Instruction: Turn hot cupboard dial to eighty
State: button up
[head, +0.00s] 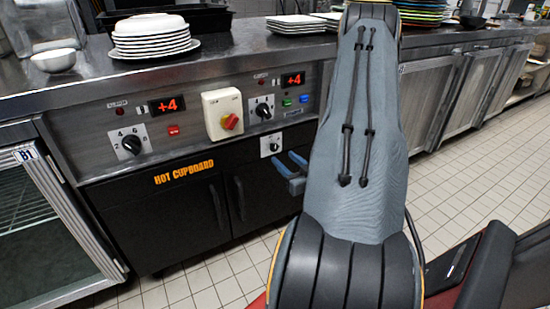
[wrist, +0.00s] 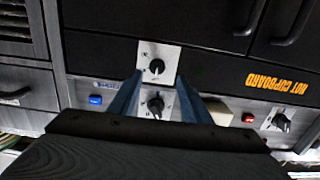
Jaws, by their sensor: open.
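The black HOT CUPBOARD (head: 180,205) has orange lettering and several dials. A small dial on a white plate (head: 272,146) sits on its black front; it shows in the wrist view (wrist: 156,67), between and just beyond my fingertips. A second dial (head: 262,110) is on the steel panel above; it shows between my fingers in the wrist view (wrist: 155,104). A third dial (head: 131,144) is at the left, its scale showing 4 and 6; it shows in the wrist view (wrist: 282,123). My gripper (head: 283,160), blue-fingered, is open and empty before the front. I cannot read the small dial's setting.
A cream switch box with a red knob (head: 231,121) juts from the panel. Red displays (head: 166,105) read +4. Stacked plates (head: 153,42) stand on the steel counter (head: 80,85). Door handles (head: 239,198) stick out below. Tiled floor (head: 470,175) is clear at right.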

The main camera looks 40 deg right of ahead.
aim_at(275, 148)
jog(key=shift+d+b+x, duration=0.15)
jog(key=shift+b+x, duration=0.2)
jog(key=shift+x, duration=1.45)
jog(key=shift+d+b+x, duration=0.15)
jog(key=shift+b+x, duration=0.15)
jog(key=shift+x, duration=1.5)
jog(key=shift+r, duration=0.1)
jog(key=c, duration=1)
